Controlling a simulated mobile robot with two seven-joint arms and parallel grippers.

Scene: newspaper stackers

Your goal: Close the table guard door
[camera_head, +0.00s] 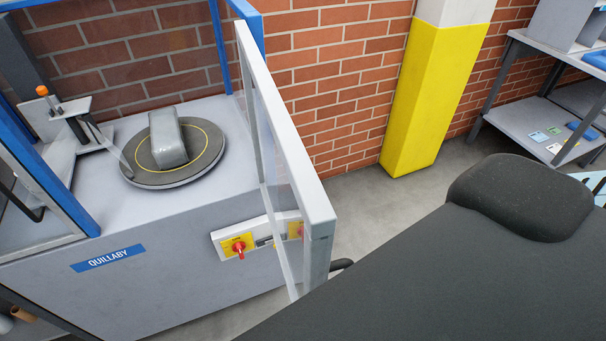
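The table guard door (290,150) has a light grey frame around a clear panel. It stands open at the right side of the machine, its free end pointing toward me. A dark curved piece, perhaps its handle, shows just beyond the door's near end; I cannot tell what it is. The blue guard frame (220,45) rises around the machine table (100,215), and its front side is open beside the door. A round turntable (172,180) with a grey block (168,140) sits on the table. Neither of my grippers is in view.
A large dark form, likely my arm, fills the lower right and hides the floor there. A yellow and white pillar (425,95) stands by the brick wall. A grey shelf rack (530,120) is at the upper right. Red-knobbed yellow switches (238,246) sit on the machine front.

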